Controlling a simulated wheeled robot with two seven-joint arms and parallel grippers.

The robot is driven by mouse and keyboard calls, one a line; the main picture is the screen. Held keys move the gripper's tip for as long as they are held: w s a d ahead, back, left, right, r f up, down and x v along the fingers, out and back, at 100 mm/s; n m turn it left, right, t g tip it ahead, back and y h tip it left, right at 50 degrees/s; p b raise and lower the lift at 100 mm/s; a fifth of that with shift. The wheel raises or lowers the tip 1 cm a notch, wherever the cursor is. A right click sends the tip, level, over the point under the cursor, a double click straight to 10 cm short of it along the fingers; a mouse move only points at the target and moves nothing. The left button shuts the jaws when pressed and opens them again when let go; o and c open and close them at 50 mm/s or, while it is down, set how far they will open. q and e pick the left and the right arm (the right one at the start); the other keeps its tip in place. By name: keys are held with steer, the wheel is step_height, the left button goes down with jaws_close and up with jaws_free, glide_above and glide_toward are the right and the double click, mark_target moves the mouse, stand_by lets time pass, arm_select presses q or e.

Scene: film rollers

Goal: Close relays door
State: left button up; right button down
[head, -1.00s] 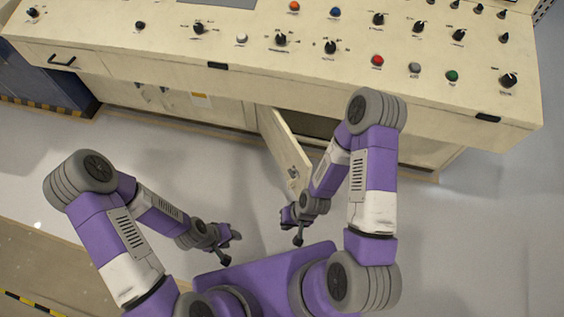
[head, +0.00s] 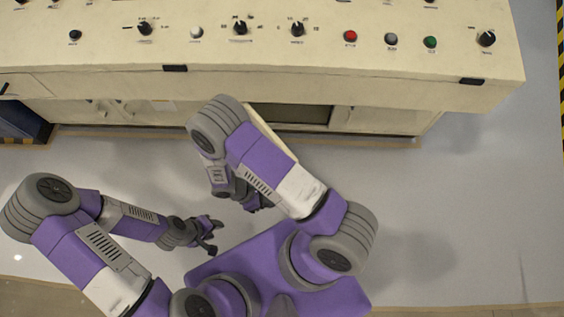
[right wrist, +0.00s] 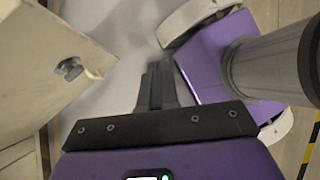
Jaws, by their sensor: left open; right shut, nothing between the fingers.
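The relays door (head: 268,128) is a cream panel standing open from the cabinet under the control desk. My right arm hides most of it in the head view, and the dark opening (head: 290,113) shows beside it. In the right wrist view the door (right wrist: 45,45) fills the upper left, with a small latch or handle (right wrist: 75,68) on its face. My right gripper (head: 256,203) is shut and empty; its fingers (right wrist: 160,75) are right of the door, apart from the latch. My left gripper (head: 211,234) is open and empty over the floor.
The cream control desk (head: 340,70) with knobs and coloured buttons overhangs the cabinet. A dark blue unit (head: 20,122) stands at the left. Grey floor (head: 450,210) is clear on the right.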

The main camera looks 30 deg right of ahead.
steer(key=w+r+n+t+h, duration=0.4)
steer(key=w+n+t+h, duration=0.15)
steer(key=w, duration=0.35)
arm_select(q)
step_height(320, 180, down, 5)
steer(key=b, duration=0.4)
steer(key=shift+b, duration=0.3)
arm_select(e)
steer(key=w+d+r+x, duration=0.1)
steer(key=r+x, duration=0.1)
steer(key=x, duration=1)
steer(key=shift+d, duration=0.4)
